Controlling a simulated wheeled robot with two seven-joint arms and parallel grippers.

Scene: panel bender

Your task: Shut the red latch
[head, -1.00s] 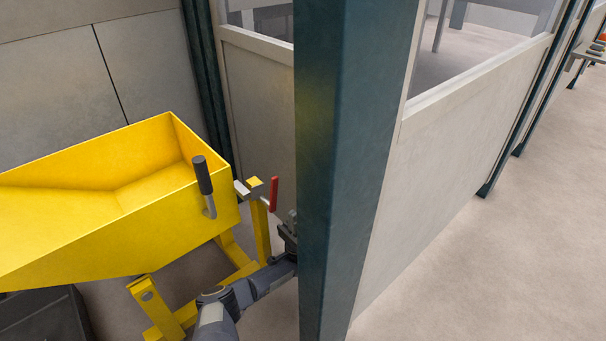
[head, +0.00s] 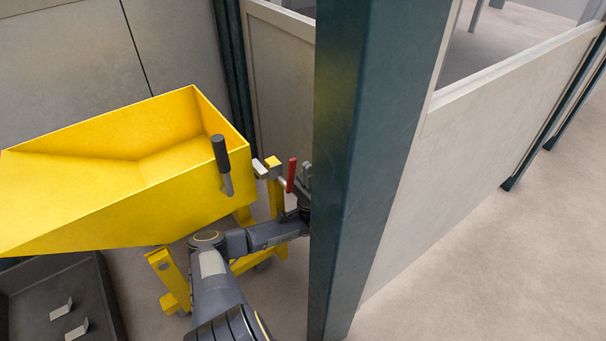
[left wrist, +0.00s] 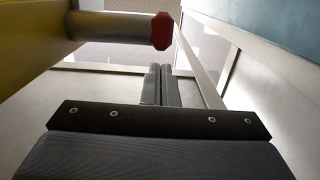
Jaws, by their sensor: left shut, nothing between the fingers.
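The red latch (head: 291,175) is a short upright red handle at the right end of the yellow tipping hopper's frame, beside a yellow post (head: 274,192). In the left wrist view its red end (left wrist: 162,31) shows at the top, on a grey bar. My left gripper (head: 306,174) is just right of the latch in the head view, partly hidden by the dark post. Its fingers (left wrist: 161,85) are together and empty in the left wrist view, below the red end and apart from it in the picture. My right gripper is not in view.
The yellow hopper (head: 130,195) with a black-gripped lever (head: 221,158) fills the left. A dark teal post (head: 365,150) stands close right of my left gripper, with panelled walls behind. A dark bin (head: 60,300) holding small metal pieces is at lower left. Floor is open at right.

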